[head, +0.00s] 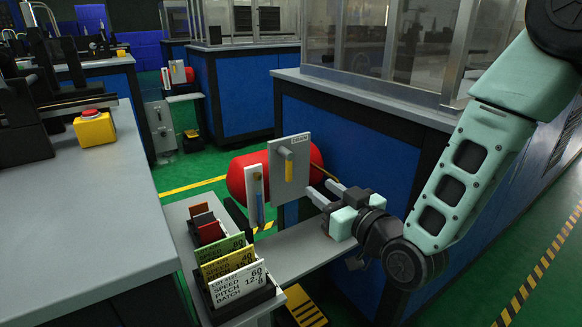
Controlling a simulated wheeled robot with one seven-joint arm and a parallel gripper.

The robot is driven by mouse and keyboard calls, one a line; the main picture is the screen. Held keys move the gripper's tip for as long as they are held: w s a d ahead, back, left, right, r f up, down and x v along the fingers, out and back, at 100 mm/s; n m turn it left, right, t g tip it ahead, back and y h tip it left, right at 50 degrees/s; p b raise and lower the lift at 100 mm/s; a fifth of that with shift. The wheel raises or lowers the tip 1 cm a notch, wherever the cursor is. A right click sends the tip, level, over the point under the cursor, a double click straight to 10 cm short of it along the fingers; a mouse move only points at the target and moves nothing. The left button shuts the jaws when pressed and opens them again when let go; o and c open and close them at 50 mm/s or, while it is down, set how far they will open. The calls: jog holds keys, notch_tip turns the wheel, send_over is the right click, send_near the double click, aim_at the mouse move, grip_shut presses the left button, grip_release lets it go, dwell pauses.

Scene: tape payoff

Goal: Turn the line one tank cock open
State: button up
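A red tank (238,178) lies on its side beyond the near grey shelf. A grey upright plate (300,160) in front of it carries a cock with a yellow handle (288,168), which hangs straight down from a grey pivot. My gripper (319,187) is just right of the plate and below the cock's pivot. Its two fingers are apart with nothing visible between them, and they appear clear of the handle.
A narrow plate with a blue strip (260,207) stands left of the cock. A rack holds upright cards (238,284) on the shelf (290,255). A blue cabinet (350,140) is close behind my gripper. A similar red tank (180,77) stands farther back.

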aim_at(290, 166)
jog(key=b+x, duration=0.1)
jog(key=x, duration=1.2)
jog(key=shift+w+a, duration=0.25)
jog(key=shift+a, duration=0.05)
grip_shut()
